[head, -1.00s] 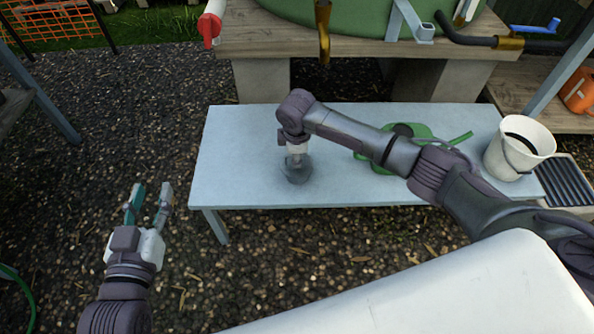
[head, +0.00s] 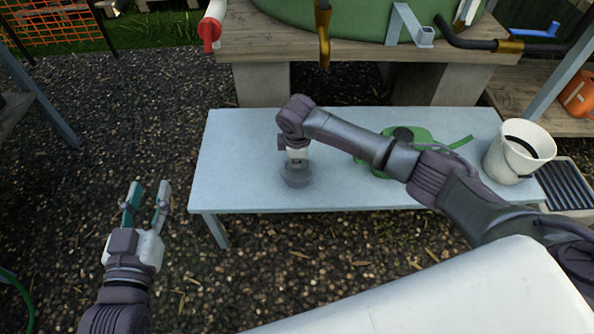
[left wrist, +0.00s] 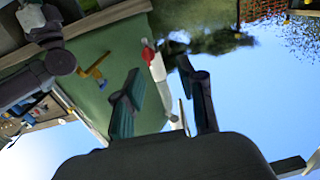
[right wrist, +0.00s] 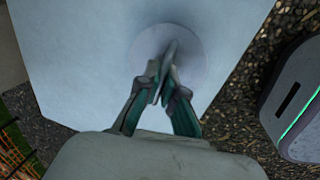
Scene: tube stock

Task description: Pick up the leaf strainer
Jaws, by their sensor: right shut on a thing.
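The leaf strainer (head: 297,178) is a small, round, grey, partly see-through piece at the front of the pale blue table (head: 240,150). My right gripper (head: 297,160) points down over it. In the right wrist view the fingers (right wrist: 165,88) are closed on a thin upright grey part of the strainer, and its round pale disc (right wrist: 192,52) spreads out beyond them. I cannot tell whether its underside touches the table. My left gripper (head: 147,195) is open and empty over the gravel, left of the table. Its parted fingers show in the left wrist view (left wrist: 165,90).
A green watering can (head: 425,148) lies behind my right forearm. A white bucket (head: 515,155) stands at the table's right end. A wooden platform (head: 290,42) with a green tank (head: 350,15) and taps rises behind. The table's left part is clear.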

